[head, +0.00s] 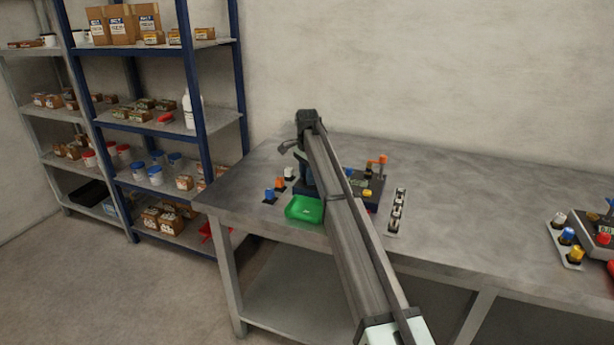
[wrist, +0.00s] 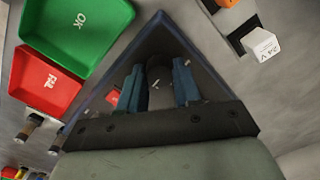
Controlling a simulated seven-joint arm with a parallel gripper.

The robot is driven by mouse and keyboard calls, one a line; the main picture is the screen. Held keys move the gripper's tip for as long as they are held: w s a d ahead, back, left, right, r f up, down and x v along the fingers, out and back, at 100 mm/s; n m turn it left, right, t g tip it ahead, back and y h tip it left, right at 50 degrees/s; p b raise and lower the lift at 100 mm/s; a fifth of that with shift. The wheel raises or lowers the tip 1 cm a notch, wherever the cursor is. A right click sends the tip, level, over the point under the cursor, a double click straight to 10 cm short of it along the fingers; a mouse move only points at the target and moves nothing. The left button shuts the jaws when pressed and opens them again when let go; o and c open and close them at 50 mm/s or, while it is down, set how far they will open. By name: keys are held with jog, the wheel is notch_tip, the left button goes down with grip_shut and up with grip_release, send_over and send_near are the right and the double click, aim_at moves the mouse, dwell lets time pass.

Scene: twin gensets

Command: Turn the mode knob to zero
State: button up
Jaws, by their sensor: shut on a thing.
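In the wrist view my gripper (wrist: 158,88) has its two blue fingers closed on a dark rounded knob (wrist: 158,76) between them. It appears to be the mode knob; its pointer and any scale are too dark and covered to read. The knob stands on a dark blue-edged panel (wrist: 150,32).
A green OK tray (wrist: 80,22) and a red FAIL tray (wrist: 42,82) lie beside the unit. A white 24 V block (wrist: 264,45) is on its other side. A second unit (head: 592,242) stands at the bench's right. The bench between (head: 480,215) is clear.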

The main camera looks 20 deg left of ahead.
jog(key=shift+m, duration=0.9)
jog(key=o, duration=1)
jog(key=shift+o, duration=0.2)
jog(key=shift+r, duration=0.15)
notch_tip(320, 180, up, 14)
jog(key=shift+f, duration=0.2)
